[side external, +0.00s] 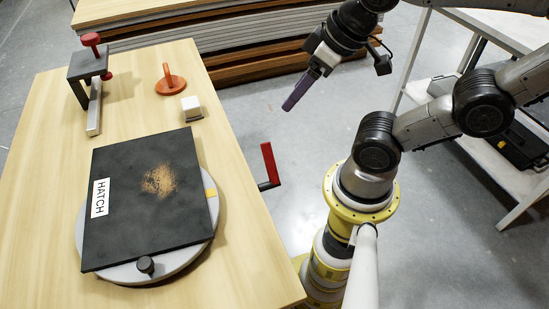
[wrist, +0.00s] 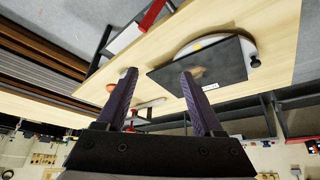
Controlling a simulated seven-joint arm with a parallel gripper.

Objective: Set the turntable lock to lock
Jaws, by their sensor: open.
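The turntable (side external: 88,244) is a pale round disc on the wooden table, with a black square HATCH panel (side external: 125,170) lying on it. A black knob (side external: 146,265) sits at its front rim, and it also shows in the wrist view (wrist: 254,62). A red-handled lever (side external: 268,163) sticks out at the table's right edge; it also shows in the wrist view (wrist: 152,15). I cannot tell which of these is the lock. My gripper (side external: 288,106), with purple fingers, is open and empty, in the air right of the table. Its fingers show apart in the wrist view (wrist: 158,76).
An orange handled disc (side external: 170,82) and a small white block (side external: 191,107) stand behind the turntable. A dark clamp stand with red knobs (side external: 88,64) is at the back left. Stacked boards (side external: 230,50) lie behind; a grey shelf unit (side external: 470,40) stands right.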

